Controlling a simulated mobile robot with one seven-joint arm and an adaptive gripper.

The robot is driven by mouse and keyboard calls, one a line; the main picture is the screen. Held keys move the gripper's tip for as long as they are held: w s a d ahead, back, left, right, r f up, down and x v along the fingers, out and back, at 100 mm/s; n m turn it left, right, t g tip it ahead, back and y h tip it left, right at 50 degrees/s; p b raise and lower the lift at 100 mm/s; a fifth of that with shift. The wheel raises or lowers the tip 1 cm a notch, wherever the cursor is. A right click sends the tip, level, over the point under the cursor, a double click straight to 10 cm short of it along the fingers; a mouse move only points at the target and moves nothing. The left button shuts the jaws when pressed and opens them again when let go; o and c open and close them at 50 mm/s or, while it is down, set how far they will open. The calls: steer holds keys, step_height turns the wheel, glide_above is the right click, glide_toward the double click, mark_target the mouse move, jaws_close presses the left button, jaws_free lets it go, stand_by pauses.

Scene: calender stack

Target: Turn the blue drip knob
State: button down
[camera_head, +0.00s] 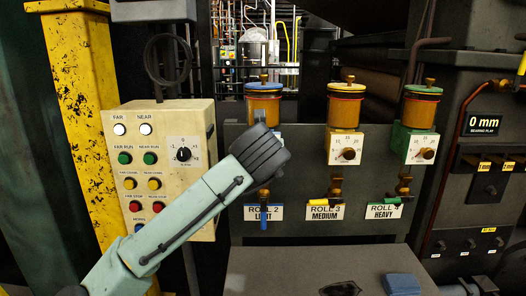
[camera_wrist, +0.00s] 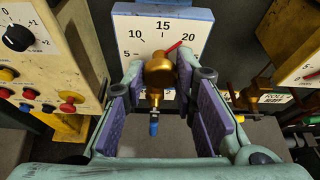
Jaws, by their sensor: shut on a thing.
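The blue-lidded oiler (camera_head: 263,104) stands above the ROLL 2 LIGHT label (camera_head: 263,212) in the head view, where my arm hides its dial. In the wrist view its brass drip knob (camera_wrist: 159,71) sits in front of a blue-topped white dial plate (camera_wrist: 137,33). My gripper (camera_wrist: 160,78) is shut on the brass knob, with a finger on each side. A brass valve with a blue handle (camera_wrist: 154,127) hangs below the knob.
A cream control box (camera_head: 160,160) with coloured buttons stands left of my arm.

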steer(key=shift+m, duration=0.3)
stand_by(0.4)
steer(key=c, duration=1.3)
jaws_free()
steer(key=v, duration=1.2)
steer(key=shift+d, duration=0.15)
